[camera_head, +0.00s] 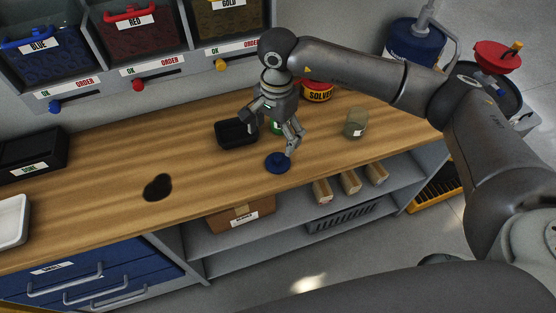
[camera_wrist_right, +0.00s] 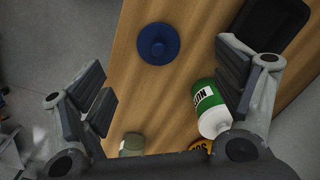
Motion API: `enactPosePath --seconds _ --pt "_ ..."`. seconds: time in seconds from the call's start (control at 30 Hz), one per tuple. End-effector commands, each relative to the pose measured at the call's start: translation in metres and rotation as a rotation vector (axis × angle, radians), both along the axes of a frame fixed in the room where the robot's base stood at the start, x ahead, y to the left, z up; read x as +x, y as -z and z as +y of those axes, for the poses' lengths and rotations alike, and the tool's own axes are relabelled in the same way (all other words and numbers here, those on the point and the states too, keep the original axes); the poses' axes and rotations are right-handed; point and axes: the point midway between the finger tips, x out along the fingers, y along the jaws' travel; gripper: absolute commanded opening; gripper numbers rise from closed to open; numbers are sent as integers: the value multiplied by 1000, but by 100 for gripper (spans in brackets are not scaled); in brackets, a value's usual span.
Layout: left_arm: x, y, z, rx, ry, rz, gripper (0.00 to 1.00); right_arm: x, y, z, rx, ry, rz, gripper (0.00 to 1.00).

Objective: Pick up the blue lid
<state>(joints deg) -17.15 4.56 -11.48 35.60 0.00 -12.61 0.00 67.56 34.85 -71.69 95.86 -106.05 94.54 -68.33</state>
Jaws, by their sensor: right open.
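The blue lid (camera_head: 278,162) is a round disc with a small knob and lies on the wooden workbench near its front edge. In the right wrist view the lid (camera_wrist_right: 158,44) lies ahead of the open fingers, apart from them. My right gripper (camera_head: 273,131) is open and empty. It hangs above the bench just behind the lid, with one finger close above the lid in the head view; the exact gap cannot be told. My left gripper is not in view.
A black tray (camera_head: 236,134) stands left of the gripper. A glass jar (camera_head: 356,124) and a red and yellow solvent can (camera_head: 317,91) stand to the right.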

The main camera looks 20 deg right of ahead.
Motion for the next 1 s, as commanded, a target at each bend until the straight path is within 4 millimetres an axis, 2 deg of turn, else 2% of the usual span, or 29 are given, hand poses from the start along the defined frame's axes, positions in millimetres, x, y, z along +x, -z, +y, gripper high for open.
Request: enactPosePath --seconds 0.03,0.13,0.4,0.63,0.8,1.0 --pt "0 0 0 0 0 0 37 3 -1 -8 -29 -2 -5 87" --pt "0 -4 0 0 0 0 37 4 5 -14 -52 -4 -4 87" --pt "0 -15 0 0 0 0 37 3 44 -13 -50 -3 -3 87" --pt "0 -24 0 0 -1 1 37 3 60 -12 -48 -2 -4 87" --pt "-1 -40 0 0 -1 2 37 2 81 -10 -47 -2 -1 87" --pt "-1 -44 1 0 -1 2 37 3 103 -10 -48 -3 -4 87"
